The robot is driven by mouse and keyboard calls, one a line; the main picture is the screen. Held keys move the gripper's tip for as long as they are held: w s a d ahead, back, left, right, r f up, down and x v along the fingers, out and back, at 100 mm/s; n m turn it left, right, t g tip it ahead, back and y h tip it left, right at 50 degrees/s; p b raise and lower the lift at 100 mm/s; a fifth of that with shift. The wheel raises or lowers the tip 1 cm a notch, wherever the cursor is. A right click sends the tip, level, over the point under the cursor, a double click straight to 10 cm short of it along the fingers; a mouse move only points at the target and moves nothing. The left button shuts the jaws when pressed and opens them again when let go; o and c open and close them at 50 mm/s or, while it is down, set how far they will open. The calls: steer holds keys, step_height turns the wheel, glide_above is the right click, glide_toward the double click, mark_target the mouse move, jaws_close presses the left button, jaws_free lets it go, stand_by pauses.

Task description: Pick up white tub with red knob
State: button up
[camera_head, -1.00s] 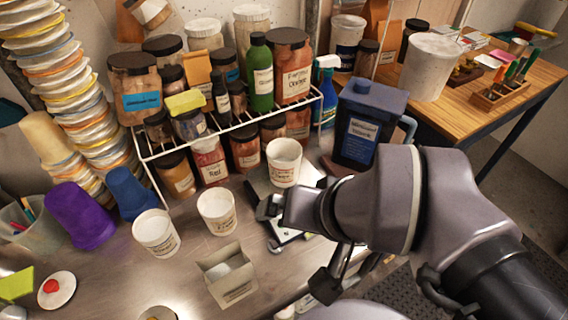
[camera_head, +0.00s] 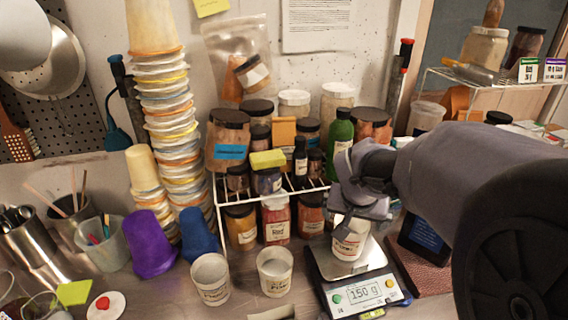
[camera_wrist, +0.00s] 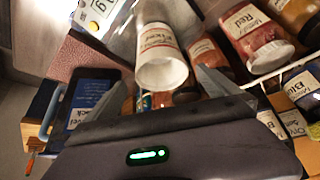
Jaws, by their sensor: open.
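A white round lid or tub with a red knob (camera_head: 105,307) lies at the lower left edge of the head view, on the metal bench; its lower part is cut off by the frame. My gripper (camera_head: 352,205) is far to its right, over the scale. It is open, with a labelled white cup (camera_head: 349,240) at its jaws. In the wrist view this cup (camera_wrist: 161,62) shows beyond and between the finger tips (camera_wrist: 165,84); I cannot tell whether they touch it. The red-knobbed thing is not in the wrist view.
The cup stands on a scale (camera_head: 365,294) reading 150 g. Two white cups (camera_head: 211,280) (camera_head: 275,272) stand left of it. A wire rack (camera_head: 222,215) of jars stands behind.

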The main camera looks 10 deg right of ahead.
mark_target(351, 225)
steer(key=b+x, duration=0.1)
steer(key=x, duration=0.1)
steer(key=b+x, duration=0.1)
steer(key=x, duration=0.2)
steer(key=shift+a+f, duration=0.15)
steer(key=shift+f, duration=0.15)
steer(key=shift+r, duration=0.15)
